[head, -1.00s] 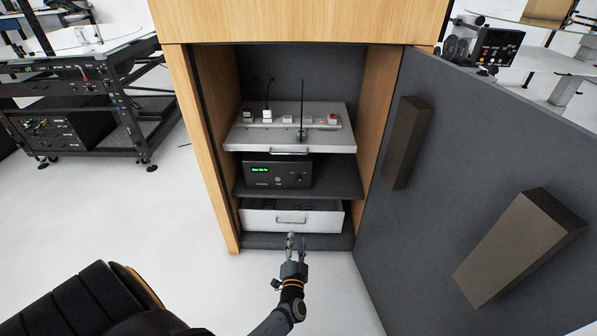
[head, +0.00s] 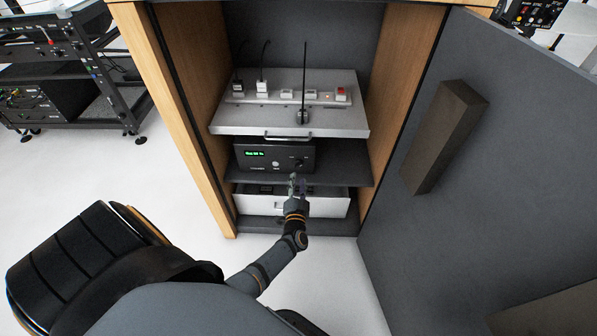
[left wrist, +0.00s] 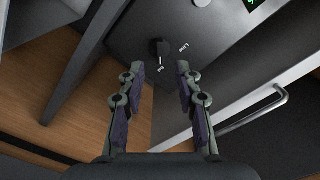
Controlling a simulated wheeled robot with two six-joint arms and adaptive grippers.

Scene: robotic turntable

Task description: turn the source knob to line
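The black device (head: 250,158) with a green display sits on the middle shelf of the cabinet. Its black source knob (left wrist: 158,48) shows in the left wrist view, with a "Line" label (left wrist: 183,48) to its right and a small, hard-to-read white mark below it. Which way the knob points is unclear. In the head view the knob (head: 298,163) is small, at the device's right side. My left gripper (head: 297,181) is in front of the device, just below the knob. In the left wrist view its two fingers (left wrist: 160,70) are apart and empty, one either side below the knob. My right gripper is out of view.
A grey shelf (head: 222,119) with a power strip (head: 290,97) and a black antenna (head: 304,75) is above the device. A white drawer (head: 325,206) is below. Wooden side walls (head: 405,70) flank the opening. The dark door (head: 525,140) stands open at right.

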